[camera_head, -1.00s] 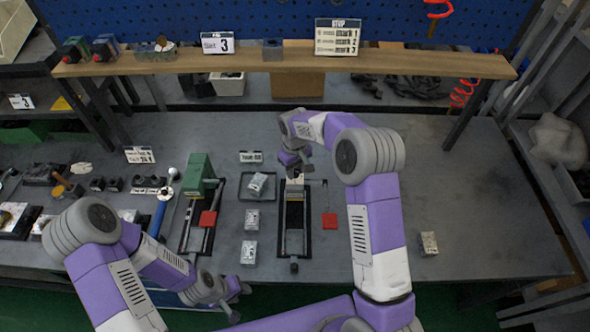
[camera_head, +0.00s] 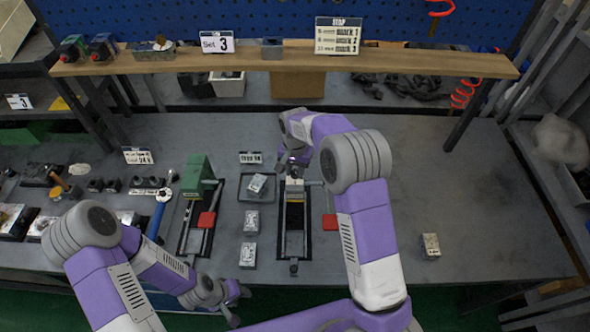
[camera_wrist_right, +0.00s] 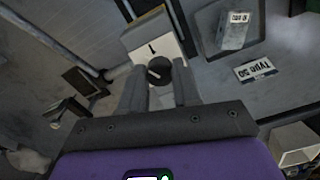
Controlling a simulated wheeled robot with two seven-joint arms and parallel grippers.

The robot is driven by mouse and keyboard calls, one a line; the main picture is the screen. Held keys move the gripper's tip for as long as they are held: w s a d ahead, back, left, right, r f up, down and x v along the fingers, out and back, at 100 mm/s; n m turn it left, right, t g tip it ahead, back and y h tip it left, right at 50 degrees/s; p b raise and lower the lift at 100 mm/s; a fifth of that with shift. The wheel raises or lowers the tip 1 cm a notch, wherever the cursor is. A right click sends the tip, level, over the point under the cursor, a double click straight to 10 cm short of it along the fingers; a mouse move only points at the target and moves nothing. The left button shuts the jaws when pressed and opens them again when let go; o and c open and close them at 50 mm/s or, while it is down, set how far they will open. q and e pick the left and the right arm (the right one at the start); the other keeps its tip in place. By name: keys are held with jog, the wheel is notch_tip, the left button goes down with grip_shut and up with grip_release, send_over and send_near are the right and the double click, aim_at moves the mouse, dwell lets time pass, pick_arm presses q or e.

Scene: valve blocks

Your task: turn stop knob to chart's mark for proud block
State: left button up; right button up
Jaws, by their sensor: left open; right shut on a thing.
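The stop knob (camera_wrist_right: 159,70) is a dark round knob on a white plate with a black pointer mark, in the right wrist view. My right gripper (camera_wrist_right: 160,84) is shut on it; in the head view this gripper (camera_head: 294,170) is at the far end of the middle black rail fixture (camera_head: 295,222). The STOP chart (camera_head: 339,36) lists mark 1, mark 2 and mark 3; its left column is too small to read surely. Grey metal blocks lie in a tray (camera_head: 257,184), below it (camera_head: 251,221), (camera_head: 248,254) and at right (camera_head: 430,245). My left gripper (camera_head: 236,302) is open near the front edge.
A green press-like fixture (camera_head: 196,176) with a red pad (camera_head: 207,219) stands left of the blocks. Another red pad (camera_head: 330,221) is beside the middle fixture. A wooden shelf (camera_head: 400,62) crosses the back.

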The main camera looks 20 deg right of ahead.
aim_at(295, 172)
jog(key=m, duration=0.5)
jog(key=shift+m+p, duration=0.3)
dwell(0.4)
jog(key=o, duration=1.1)
jog(key=shift+c, duration=0.2)
notch_tip(295, 172, up, 8)
jog(key=shift+f, duration=0.15)
